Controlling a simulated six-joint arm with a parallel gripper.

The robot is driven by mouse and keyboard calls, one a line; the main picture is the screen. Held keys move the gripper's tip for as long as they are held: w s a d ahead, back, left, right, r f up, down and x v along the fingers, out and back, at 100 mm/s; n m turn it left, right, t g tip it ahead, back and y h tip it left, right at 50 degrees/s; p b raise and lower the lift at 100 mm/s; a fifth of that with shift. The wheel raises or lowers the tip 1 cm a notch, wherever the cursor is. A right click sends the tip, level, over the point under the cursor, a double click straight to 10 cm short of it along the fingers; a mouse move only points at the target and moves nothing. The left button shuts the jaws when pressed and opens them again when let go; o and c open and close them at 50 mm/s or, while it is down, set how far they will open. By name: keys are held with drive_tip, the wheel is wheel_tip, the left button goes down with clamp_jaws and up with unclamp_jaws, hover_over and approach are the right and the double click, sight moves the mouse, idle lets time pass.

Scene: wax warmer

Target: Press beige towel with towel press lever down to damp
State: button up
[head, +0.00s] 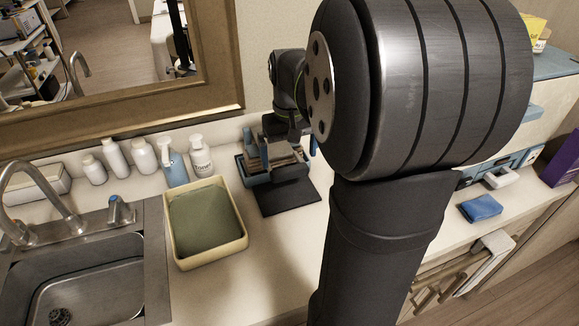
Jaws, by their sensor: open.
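The towel press (287,186) stands on the counter at the middle of the head view, a dark and blue-grey device on a black mat. A beige folded layer that looks like the towel (283,153) lies in its upper part. A blue upright piece (313,146) shows at its right side and may be the lever; my arm partly hides this side. My gripper (281,136) is open, just above and behind the press. Its fingertips are small and dark here, and I cannot tell whether they touch the press.
A cream tray (241,243) with a grey-green filling stands left of the press. Several bottles (172,163) line the wall. A sink (85,275) is at the left. A blue folded cloth (481,208) lies at the right. My arm hides much of the counter's middle.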

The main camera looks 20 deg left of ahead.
sight(290, 168)
wheel_tip(290, 168, down, 5)
idle(0.3)
drive_tip(key=c, duration=1.1)
drive_tip(key=shift+w+a+r, duration=0.1)
drive_tip(key=shift+w+r, duration=0.05)
drive_tip(key=shift+r, duration=0.5)
drive_tip(key=r, duration=0.2)
drive_tip(key=w+a+r, duration=0.1)
drive_tip(key=r, duration=0.2)
drive_tip(key=w+a+r, duration=0.1)
drive_tip(key=r, duration=0.2)
drive_tip(key=shift+a, duration=0.1)
drive_tip(key=w+a+r, duration=0.3)
drive_tip(key=r, duration=0.2)
drive_tip(key=shift+w+a+r, duration=0.35)
drive_tip(key=shift+a+r, duration=0.05)
drive_tip(key=shift+w+a+r, duration=0.5)
drive_tip(key=shift+w+a, duration=0.05)
